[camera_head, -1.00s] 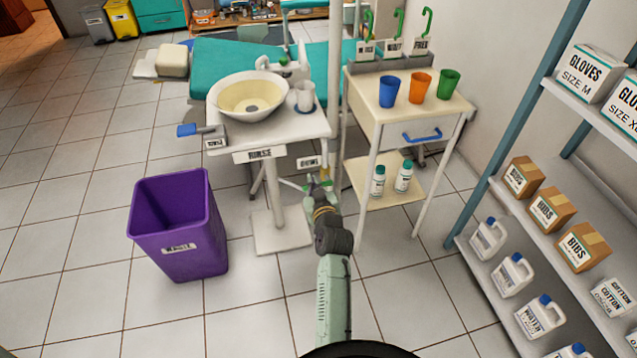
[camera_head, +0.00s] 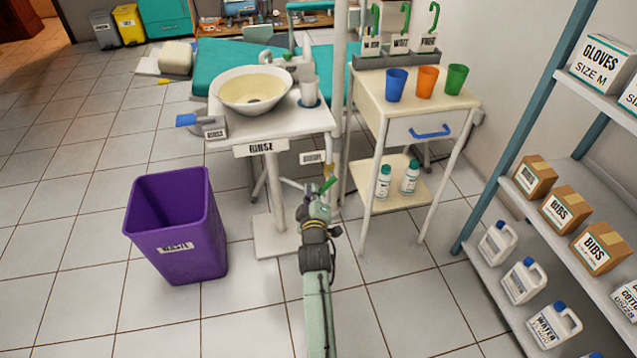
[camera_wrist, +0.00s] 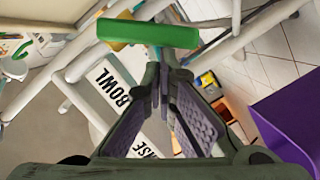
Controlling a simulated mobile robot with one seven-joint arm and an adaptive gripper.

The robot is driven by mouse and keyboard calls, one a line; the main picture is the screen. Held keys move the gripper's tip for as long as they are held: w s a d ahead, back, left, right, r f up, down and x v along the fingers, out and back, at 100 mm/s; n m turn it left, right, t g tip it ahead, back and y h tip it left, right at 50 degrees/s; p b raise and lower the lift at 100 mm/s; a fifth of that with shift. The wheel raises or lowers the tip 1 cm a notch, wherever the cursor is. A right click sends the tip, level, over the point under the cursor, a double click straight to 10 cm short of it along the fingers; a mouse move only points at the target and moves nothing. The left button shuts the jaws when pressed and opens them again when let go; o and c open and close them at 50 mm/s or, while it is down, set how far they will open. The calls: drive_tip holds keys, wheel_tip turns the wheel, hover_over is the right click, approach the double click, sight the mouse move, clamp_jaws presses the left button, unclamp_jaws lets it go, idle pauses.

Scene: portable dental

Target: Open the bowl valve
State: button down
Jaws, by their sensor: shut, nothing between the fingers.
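The green bar-shaped handle (camera_wrist: 148,32), which I take for the bowl valve, lies crosswise just beyond my fingertips in the wrist view. In the head view it shows as a small green bar (camera_head: 329,184) below the tag reading BOWL (camera_head: 312,157). The tag also shows in the wrist view (camera_wrist: 117,84), tilted. My gripper (camera_wrist: 163,72) is shut and empty, its tips close to the handle's near side. I cannot tell whether they touch it. In the head view my gripper (camera_head: 319,196) is beside the rinse stand's column, partly hiding the handle's surroundings.
The rinse stand (camera_head: 290,125) carries a bowl (camera_head: 254,90) and a cup (camera_head: 309,91). A blue lever (camera_head: 187,119) sticks out at its left. A purple bin (camera_head: 178,225) stands left, a cup cart (camera_head: 430,145) right, and a shelf (camera_head: 520,190) far right. Floor in front is clear.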

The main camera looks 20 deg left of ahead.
sight(321, 195)
drive_tip(key=shift+w+d+f+n+t+b, duration=0.2)
drive_tip(key=shift+d+f+n+t, duration=0.1)
drive_tip(key=shift+f+n, duration=0.35)
drive_tip(key=shift+w+d+f+n+t+b, duration=0.15)
drive_tip(key=shift+w+d+f+n, duration=0.1)
drive_tip(key=shift+f+n, duration=0.35)
drive_tip(key=shift+w+d+f+n+t+b, duration=0.25)
drive_tip(key=shift+f+n, duration=0.25)
drive_tip(key=shift+n, duration=0.25)
drive_tip(key=shift+d, duration=0.1)
drive_tip(key=shift+s, duration=0.15)
